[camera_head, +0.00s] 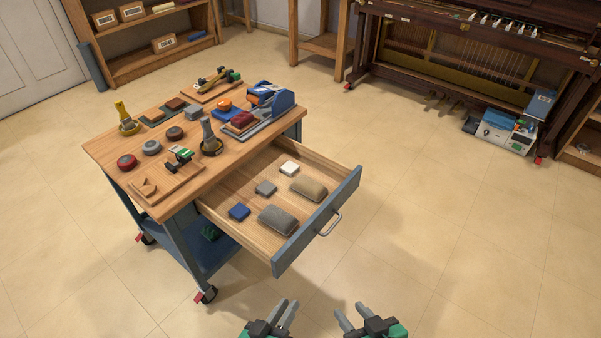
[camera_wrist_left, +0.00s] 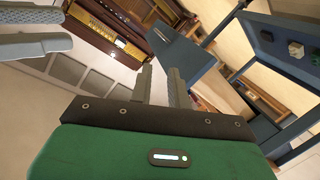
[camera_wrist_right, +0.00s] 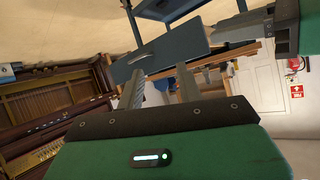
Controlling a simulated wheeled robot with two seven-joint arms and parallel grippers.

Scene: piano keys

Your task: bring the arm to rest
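My left gripper (camera_head: 284,318) is at the bottom of the head view, in front of the open drawer. Its fingers are apart and empty, as the left wrist view (camera_wrist_left: 158,84) also shows. The two grippers are close together but do not touch. Both are clear of the cart and the drawer. Most of both arms is out of the head view.
A wheeled workbench (camera_head: 142,172) carries several tools and pads. Its drawer (camera_head: 320,225) is pulled out toward the right and holds several blocks and pads. An opened piano (camera_head: 455,60) stands at the back right with a toolbox (camera_head: 500,132) by it. The floor (camera_head: 440,250) on the right is clear.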

